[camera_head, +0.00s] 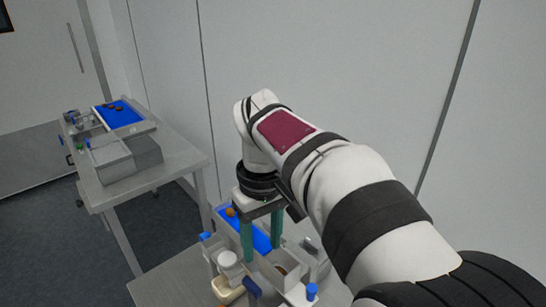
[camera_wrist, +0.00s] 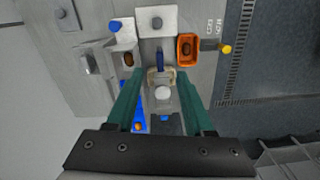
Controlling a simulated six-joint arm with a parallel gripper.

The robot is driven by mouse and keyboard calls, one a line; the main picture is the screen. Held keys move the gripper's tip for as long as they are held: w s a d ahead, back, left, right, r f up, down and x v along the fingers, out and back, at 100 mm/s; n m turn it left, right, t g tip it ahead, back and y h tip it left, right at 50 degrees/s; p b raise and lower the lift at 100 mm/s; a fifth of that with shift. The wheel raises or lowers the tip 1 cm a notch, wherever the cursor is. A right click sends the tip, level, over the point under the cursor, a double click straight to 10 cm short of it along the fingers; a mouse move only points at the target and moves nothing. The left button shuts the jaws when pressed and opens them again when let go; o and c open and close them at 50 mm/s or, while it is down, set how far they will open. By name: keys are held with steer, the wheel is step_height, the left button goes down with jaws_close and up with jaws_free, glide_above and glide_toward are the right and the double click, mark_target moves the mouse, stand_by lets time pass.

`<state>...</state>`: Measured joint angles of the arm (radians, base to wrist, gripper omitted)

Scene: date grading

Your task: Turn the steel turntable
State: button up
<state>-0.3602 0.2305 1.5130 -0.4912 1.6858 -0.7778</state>
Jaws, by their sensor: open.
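My gripper (camera_head: 262,237) is open, its two green fingers pointing down over the near bench. In the wrist view the fingers of my gripper (camera_wrist: 160,82) stand wide apart with nothing held between them. Below the gap are a white round-topped thing (camera_wrist: 162,93) and a beige piece beside a dark blue handle (camera_wrist: 160,56). I cannot pick out the steel turntable with certainty. A pale square plate with a grey round centre (camera_wrist: 156,21) lies beyond the fingertips in the wrist view. My arm hides part of the bench in the head view.
An orange container (camera_wrist: 187,37) and a pale box with a brown item (camera_wrist: 128,44) flank the blue handle. A blue tray (camera_head: 262,242) lies behind my fingers. A second bench (camera_head: 180,166) stands at the left, with boxes and a blue-lined tray (camera_head: 119,113).

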mark_target(252, 284)
steer(key=shift+n, duration=0.9)
steer(key=w+a+f, duration=0.1)
steer(key=f, duration=0.4)
steer(key=a+f, duration=0.1)
steer(key=f, duration=0.4)
steer(key=w+a+f, duration=0.1)
steer(key=f, duration=0.5)
steer(key=shift+w, duration=0.35)
jaws_close()
